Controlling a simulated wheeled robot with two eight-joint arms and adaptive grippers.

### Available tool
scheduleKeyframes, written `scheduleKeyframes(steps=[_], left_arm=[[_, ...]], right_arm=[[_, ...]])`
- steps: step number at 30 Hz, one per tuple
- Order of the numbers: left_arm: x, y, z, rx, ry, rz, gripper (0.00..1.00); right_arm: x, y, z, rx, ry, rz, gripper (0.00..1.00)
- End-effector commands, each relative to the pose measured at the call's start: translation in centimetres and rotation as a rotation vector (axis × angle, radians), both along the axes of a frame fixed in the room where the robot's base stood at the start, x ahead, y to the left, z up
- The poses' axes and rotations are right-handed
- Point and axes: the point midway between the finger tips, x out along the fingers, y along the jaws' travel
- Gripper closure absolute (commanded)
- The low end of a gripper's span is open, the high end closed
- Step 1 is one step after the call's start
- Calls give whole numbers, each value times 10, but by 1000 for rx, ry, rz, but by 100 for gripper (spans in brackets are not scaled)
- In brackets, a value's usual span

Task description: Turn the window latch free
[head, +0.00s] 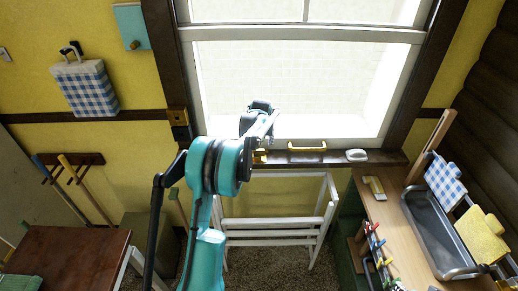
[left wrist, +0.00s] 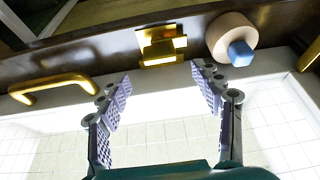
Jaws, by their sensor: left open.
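The window latch, a small brass piece (left wrist: 162,45), is on the dark wood rail in the left wrist view. In the head view a bit of brass (head: 260,156) shows at the window's bottom rail beside my arm, partly hidden. My left gripper (left wrist: 160,76) is open and empty, its two padded fingers spread. The latch lies just beyond the gap between the fingertips, with no contact visible. In the head view the gripper (head: 260,116) is in front of the lower window, its fingers hard to make out. My right gripper is not in view.
A brass handle (left wrist: 52,88) is on one side of the latch; a round pale disc with a blue block (left wrist: 240,53) is on the other. The window (head: 290,90) stands above a white folding rack (head: 270,235). A counter with a metal tray (head: 437,230) is at right.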

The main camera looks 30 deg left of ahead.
Motion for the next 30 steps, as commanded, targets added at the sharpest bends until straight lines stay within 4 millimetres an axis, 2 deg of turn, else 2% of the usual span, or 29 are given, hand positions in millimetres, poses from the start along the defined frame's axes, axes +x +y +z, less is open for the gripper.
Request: scheduleKeyframes(steps=[3,9,26,30], left_arm=[[-8,-5,21,0,0,0,34],[-14,-9,39,0,0,0,34],[-14,-10,42,0,0,-1,34],[-23,-24,49,2,-7,-24,34]], right_arm=[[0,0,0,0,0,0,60],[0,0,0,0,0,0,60],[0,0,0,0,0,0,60],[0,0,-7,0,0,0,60]])
